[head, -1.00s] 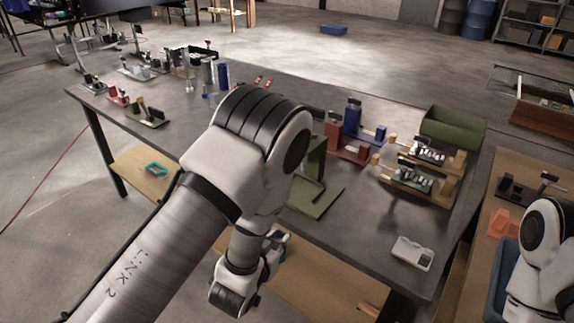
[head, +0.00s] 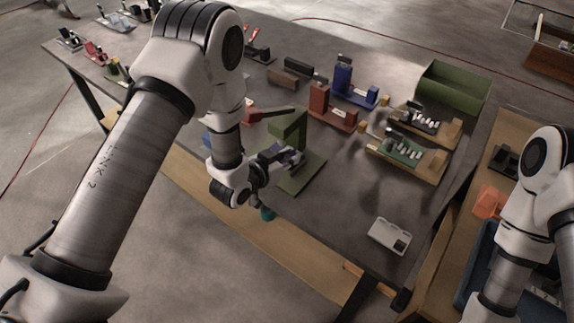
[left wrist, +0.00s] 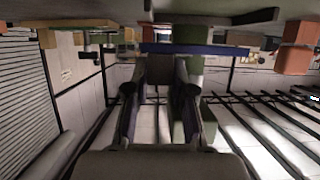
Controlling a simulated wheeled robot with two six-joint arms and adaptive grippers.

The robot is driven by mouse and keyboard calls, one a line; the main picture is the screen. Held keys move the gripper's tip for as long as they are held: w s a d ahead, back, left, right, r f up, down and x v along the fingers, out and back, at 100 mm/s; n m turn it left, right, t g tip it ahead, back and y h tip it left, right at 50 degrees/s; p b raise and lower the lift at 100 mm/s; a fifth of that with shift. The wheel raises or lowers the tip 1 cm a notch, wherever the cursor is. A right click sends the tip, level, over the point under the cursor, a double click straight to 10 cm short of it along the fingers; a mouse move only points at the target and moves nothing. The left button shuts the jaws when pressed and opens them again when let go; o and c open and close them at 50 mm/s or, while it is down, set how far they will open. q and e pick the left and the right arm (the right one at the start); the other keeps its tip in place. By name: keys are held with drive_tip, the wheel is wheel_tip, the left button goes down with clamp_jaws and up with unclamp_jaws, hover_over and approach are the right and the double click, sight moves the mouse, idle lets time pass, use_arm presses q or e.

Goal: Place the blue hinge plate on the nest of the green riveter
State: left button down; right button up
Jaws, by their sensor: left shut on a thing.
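The green riveter (head: 289,128) stands on the table near its front edge, with its flat green base (head: 306,178) partly hidden by my left gripper. My left gripper (head: 285,158) is beside the riveter's column, low over the base. In the left wrist view, my left gripper (left wrist: 164,66) is shut on the blue hinge plate (left wrist: 218,50), a thin blue bar lying across the fingertips. The green riveter (left wrist: 190,34) shows right behind the plate. I cannot tell whether the plate touches the nest. My right gripper is not in view.
A red fixture (head: 330,112) and a blue fixture (head: 345,85) stand behind the riveter. Wooden trays with small parts (head: 404,155) and a green bin (head: 453,86) are to the right. A white box (head: 389,236) lies near the front right. Table between riveter and box is clear.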

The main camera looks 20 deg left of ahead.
use_arm(q)
drive_tip(key=shift+w+a, duration=0.4)
drive_tip(key=shift+w, duration=0.2)
drive_tip(key=shift+a+f+b, duration=0.15)
drive_tip(key=shift+f+b, duration=0.2)
drive_tip(key=shift+f, duration=0.05)
wheel_tip(320, 180, down, 3)
drive_tip(key=shift+r+b, duration=0.1)
drive_tip(key=shift+b, duration=0.95)
drive_tip(key=shift+w, duration=0.15)
drive_tip(key=c, duration=1)
unclamp_jaws()
